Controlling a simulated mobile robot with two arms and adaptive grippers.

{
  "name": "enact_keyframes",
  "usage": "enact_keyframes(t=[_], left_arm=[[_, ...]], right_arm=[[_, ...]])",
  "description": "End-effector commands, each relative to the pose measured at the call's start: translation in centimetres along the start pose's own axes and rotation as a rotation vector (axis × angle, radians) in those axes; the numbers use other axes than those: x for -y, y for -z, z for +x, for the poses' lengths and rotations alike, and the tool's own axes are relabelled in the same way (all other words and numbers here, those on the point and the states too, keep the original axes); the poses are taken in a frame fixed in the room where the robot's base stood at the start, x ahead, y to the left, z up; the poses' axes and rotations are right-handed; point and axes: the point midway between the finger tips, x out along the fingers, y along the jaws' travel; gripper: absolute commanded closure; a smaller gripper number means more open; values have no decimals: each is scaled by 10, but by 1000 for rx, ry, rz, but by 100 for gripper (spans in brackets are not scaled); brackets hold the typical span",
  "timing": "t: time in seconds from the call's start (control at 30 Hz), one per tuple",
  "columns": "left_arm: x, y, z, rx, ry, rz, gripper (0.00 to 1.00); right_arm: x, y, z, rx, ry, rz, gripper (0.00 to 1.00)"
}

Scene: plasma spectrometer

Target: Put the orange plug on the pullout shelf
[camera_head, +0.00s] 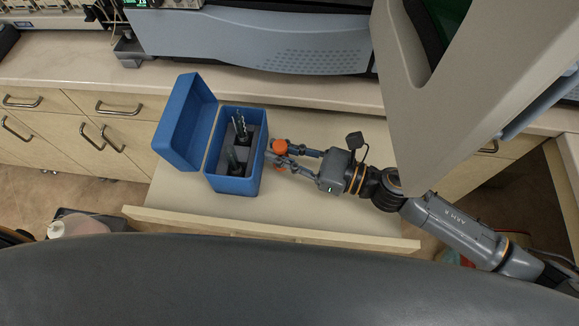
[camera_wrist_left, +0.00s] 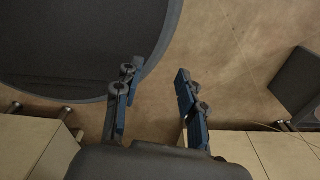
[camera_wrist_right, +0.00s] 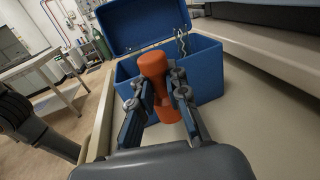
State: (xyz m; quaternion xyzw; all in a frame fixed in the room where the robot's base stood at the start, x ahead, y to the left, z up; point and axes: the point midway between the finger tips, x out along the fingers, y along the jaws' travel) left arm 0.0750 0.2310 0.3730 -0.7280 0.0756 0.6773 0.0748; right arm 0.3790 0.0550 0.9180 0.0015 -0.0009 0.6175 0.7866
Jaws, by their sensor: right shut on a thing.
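My right gripper (camera_head: 283,156) is shut on the orange plug (camera_head: 279,147) just to the right of the open blue box, above the pullout shelf (camera_head: 330,215). In the right wrist view the orange plug (camera_wrist_right: 154,75) stands between the two fingers, roughly upright, in front of the box wall. I cannot tell whether its lower end touches the shelf. My left gripper (camera_wrist_left: 155,90) shows only in the left wrist view, open and empty, with bare floor beyond its fingers.
The blue box (camera_head: 212,170) sits on the shelf with its lid (camera_head: 185,120) open to the left and dark inserts inside. The shelf is clear right of my right gripper. The counter edge (camera_head: 90,77) and a grey instrument (camera_head: 240,45) lie behind.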

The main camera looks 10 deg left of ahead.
Motion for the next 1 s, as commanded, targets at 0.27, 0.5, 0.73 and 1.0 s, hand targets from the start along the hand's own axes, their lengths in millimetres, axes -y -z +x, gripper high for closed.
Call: enact_keyframes(t=[0.27, 0.5, 0.73, 1.0], left_arm=[[5, 18, 20, -31, 6, 2, 60], [7, 13, 49, -26, 9, 3, 60], [7, 8, 48, -18, 9, 3, 60], [7, 6, 52, -16, 9, 3, 60]], right_arm=[[13, 20, -7, 0, -1, -1, 100], [18, 54, -10, 0, -2, 2, 100], [18, 55, -10, 1, -1, 0, 100], [18, 59, -10, 0, -1, 0, 79]])
